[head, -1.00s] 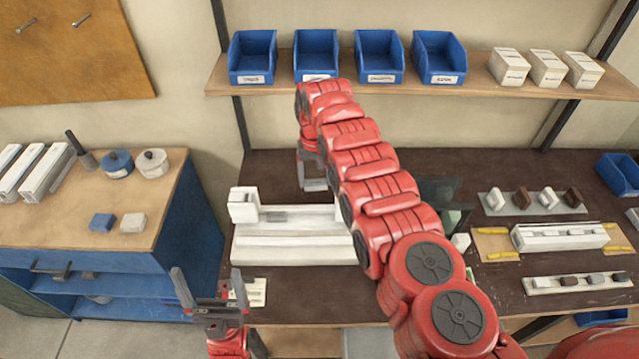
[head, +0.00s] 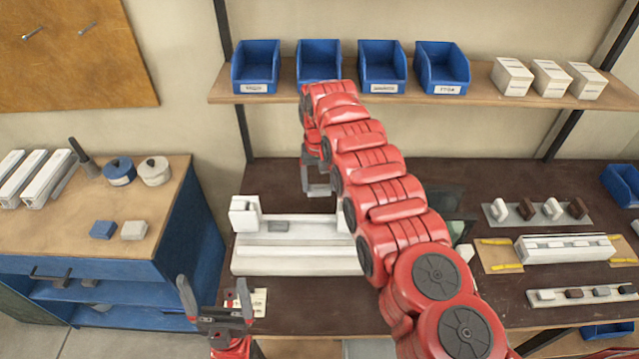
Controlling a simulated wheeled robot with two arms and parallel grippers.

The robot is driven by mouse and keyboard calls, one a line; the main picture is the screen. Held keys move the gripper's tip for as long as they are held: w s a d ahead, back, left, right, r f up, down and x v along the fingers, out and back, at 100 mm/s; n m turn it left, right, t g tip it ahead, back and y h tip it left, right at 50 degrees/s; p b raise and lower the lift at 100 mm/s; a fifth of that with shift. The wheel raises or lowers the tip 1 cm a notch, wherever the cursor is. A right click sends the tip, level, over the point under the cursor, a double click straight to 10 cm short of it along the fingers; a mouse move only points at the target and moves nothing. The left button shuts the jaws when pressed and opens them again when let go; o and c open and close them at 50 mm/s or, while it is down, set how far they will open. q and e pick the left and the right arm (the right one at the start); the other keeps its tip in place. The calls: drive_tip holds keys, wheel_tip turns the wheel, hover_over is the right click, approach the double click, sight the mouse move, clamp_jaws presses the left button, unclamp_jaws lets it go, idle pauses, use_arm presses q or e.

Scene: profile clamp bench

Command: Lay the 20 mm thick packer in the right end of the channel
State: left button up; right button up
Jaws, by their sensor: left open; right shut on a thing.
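The pale clamp fixture with its long channel (head: 300,262) lies on the dark bench, with a raised white jaw block (head: 244,212) at its left end. A small grey block (head: 278,227) sits in it towards the left. The right end of the channel is hidden behind my red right arm. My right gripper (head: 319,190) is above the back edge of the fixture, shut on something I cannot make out. I cannot tell which piece is the 20 mm packer. My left gripper (head: 214,290) is open and empty, in front of the fixture's left end.
A pale card (head: 258,302) lies by my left gripper. On the right are a plate with small blocks (head: 540,211), a white channel piece (head: 565,248) and a strip of blocks (head: 583,294). A shelf (head: 230,98) holds blue bins (head: 256,68). A side cabinet (head: 60,228) stands left.

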drive_tip(key=shift+s+d, duration=0.15)
idle(0.3)
drive_tip(key=shift+r, duration=0.15)
drive_tip(key=shift+r, duration=0.15)
